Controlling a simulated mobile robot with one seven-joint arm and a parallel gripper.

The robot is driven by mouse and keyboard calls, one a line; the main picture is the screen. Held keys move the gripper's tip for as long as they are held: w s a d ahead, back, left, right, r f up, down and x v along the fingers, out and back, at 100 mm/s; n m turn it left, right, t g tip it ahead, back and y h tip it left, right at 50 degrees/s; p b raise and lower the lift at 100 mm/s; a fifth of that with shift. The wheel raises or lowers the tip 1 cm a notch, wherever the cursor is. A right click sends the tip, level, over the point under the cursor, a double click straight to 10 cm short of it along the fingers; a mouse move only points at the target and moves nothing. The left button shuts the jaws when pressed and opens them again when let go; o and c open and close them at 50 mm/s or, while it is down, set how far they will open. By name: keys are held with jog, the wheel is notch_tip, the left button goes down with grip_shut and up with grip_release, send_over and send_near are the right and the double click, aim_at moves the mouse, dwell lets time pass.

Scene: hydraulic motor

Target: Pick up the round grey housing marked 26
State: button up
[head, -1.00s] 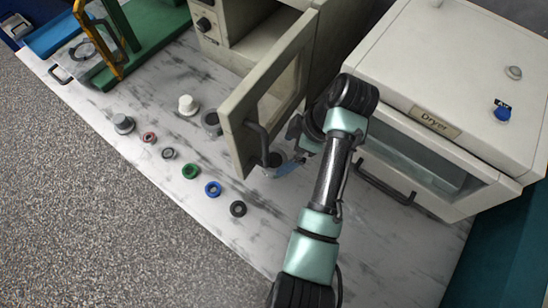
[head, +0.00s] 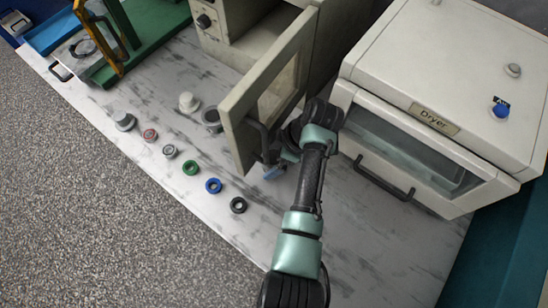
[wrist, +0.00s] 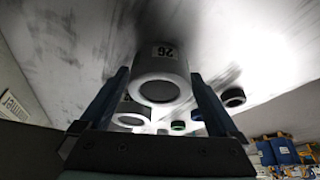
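The grey round housing marked 26 (wrist: 160,72) is close ahead in the wrist view, its label reading upside down and its dark round opening facing the camera. My gripper (wrist: 160,80) is open, with one blue finger on each side of the housing; I cannot tell whether either finger touches it. In the head view my gripper (head: 276,170) is low over the table beside the open cabinet door, and the housing is hidden there by the door and arm.
The open cabinet door (head: 240,130) stands just left of my gripper. The dryer (head: 430,150) with its handle is on the right. Green (head: 190,168), blue (head: 213,186) and black (head: 238,205) rings and other round parts lie to the left. The front right of the table is clear.

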grip_shut()
jog(key=shift+w+r, duration=0.1)
jog(key=shift+r, duration=0.05)
jog(key=shift+r, duration=0.55)
jog(key=d, duration=0.2)
jog(key=s+d+b, duration=0.1)
jog(key=d, duration=0.2)
jog(key=d+b, duration=0.1)
jog(key=d, duration=0.2)
jog(key=shift+s+d+f, duration=0.15)
jog(key=shift+s, duration=0.25)
notch_tip(320, 180, up, 14)
jog(key=p, duration=0.5)
jog(key=shift+a+p, duration=0.25)
jog(key=shift+p, duration=0.1)
